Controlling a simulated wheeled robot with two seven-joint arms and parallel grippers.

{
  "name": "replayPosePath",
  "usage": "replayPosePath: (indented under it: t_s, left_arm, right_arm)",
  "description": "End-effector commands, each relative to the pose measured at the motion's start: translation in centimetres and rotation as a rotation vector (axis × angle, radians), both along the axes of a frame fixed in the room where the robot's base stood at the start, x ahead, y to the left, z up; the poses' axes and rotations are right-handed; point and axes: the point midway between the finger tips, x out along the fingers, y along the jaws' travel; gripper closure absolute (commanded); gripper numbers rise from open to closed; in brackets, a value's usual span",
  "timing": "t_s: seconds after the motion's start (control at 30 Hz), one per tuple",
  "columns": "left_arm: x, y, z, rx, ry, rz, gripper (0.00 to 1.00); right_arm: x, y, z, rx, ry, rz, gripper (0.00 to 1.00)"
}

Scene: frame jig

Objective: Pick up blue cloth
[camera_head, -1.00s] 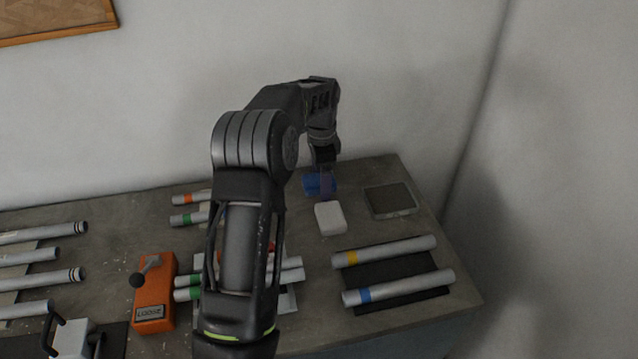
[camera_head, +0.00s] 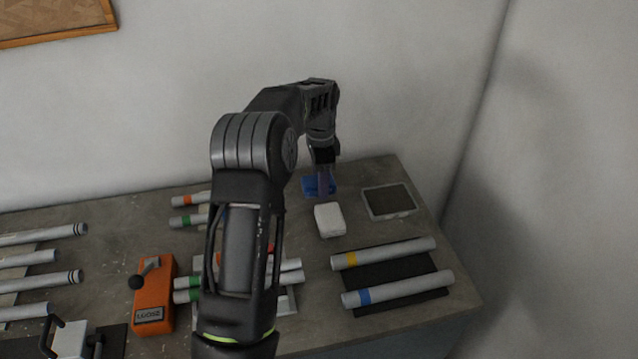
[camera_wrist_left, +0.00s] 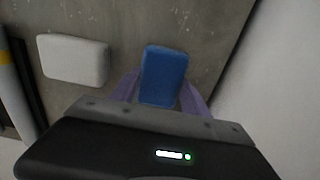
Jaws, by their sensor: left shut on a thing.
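The blue cloth (camera_head: 309,187) is a small folded block at the back of the table, near the wall. It also shows in the left wrist view (camera_wrist_left: 163,75), between the two purple fingers. My left gripper (camera_head: 323,188) points down at it and is shut on it; the wrist view shows the fingers (camera_wrist_left: 160,92) on either side of the cloth. I cannot tell whether the cloth is clear of the table top. My right gripper is not in view.
A white block (camera_head: 330,219) lies just in front of the cloth. A grey flat device (camera_head: 389,201) is to its right. Two banded tubes (camera_head: 385,253) lie on a dark mat in front. An orange lever box (camera_head: 154,297) stands left. The wall is close behind.

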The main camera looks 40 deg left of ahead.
Motion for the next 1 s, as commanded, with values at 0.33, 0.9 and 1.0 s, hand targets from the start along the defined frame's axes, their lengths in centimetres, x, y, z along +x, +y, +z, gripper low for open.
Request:
replayPosePath:
  t_s: [0.33,0.9,1.0]
  left_arm:
    - [0.1,0.1,3.3,0.002,-0.005,0.000,0.85]
    - [0.0,0.0,10.0,0.001,0.001,0.000,0.85]
    - [0.0,0.0,10.0,0.001,0.001,0.000,0.85]
  right_arm:
    - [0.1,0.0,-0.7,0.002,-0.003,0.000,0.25]
    - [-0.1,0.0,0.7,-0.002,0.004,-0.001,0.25]
    - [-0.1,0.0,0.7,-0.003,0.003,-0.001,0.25]
